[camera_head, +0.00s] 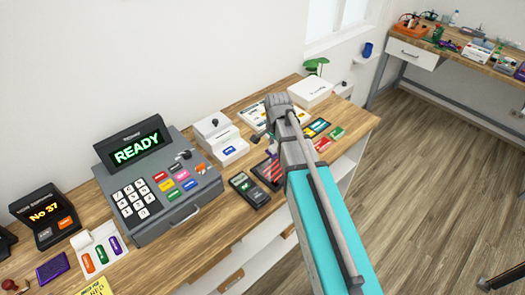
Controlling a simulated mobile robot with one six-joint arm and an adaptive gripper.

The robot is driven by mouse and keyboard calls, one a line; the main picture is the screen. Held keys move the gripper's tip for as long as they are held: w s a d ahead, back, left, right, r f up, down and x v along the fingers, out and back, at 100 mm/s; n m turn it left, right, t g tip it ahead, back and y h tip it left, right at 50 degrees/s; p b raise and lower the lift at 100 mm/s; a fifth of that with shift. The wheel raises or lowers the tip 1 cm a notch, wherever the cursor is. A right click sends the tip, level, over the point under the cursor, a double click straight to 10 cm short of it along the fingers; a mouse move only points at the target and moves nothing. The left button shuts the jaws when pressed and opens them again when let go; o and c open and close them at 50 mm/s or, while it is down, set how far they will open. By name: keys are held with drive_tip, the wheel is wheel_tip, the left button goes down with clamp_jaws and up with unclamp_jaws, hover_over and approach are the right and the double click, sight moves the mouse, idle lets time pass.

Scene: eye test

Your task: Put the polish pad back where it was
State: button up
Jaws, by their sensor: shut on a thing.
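My gripper (268,141) is over the wooden counter, mostly hidden behind my own grey and teal arm. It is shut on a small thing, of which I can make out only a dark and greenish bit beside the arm. I cannot tell whether this is the polish pad. No other thing can be surely picked out as the polish pad. A flat purple pad (53,268) lies at the counter's lower left.
The counter (225,233) holds a cash register (158,181) reading READY, a "No 37" display (47,214), a card terminal (249,190), white boxes (219,139) and several coloured cards. A second workbench (465,57) stands at the upper right, with open floor between.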

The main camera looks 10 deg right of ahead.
drive_tip(key=shift+s+a+r, duration=0.25)
drive_tip(key=shift+s+a, duration=0.15)
drive_tip(key=shift+a, duration=0.2)
drive_tip(key=shift+s+a+r, duration=0.25)
drive_tip(key=shift+s+a, duration=0.15)
drive_tip(key=shift+a, duration=0.15)
drive_tip(key=shift+w+f, duration=0.1)
drive_tip(key=shift+w, duration=0.05)
drive_tip(key=w+f+b, duration=0.4)
drive_tip(key=w, duration=0.5)
drive_tip(key=b, duration=0.4)
hover_over(261, 152)
drive_tip(key=s, duration=0.1)
wheel_tip(261, 152, down, 4)
drive_tip(key=shift+d+f, duration=0.15)
drive_tip(key=shift+f, duration=0.05)
drive_tip(key=shift+w+f+b, duration=0.2)
drive_tip(key=shift+f+b, duration=0.05)
drive_tip(key=shift+b, duration=0.05)
drive_tip(key=shift+w+f+b, duration=0.55)
drive_tip(key=shift+f+b, duration=0.15)
drive_tip(key=shift+s+f+b, duration=0.15)
drive_tip(key=shift+f+b, duration=1.15)
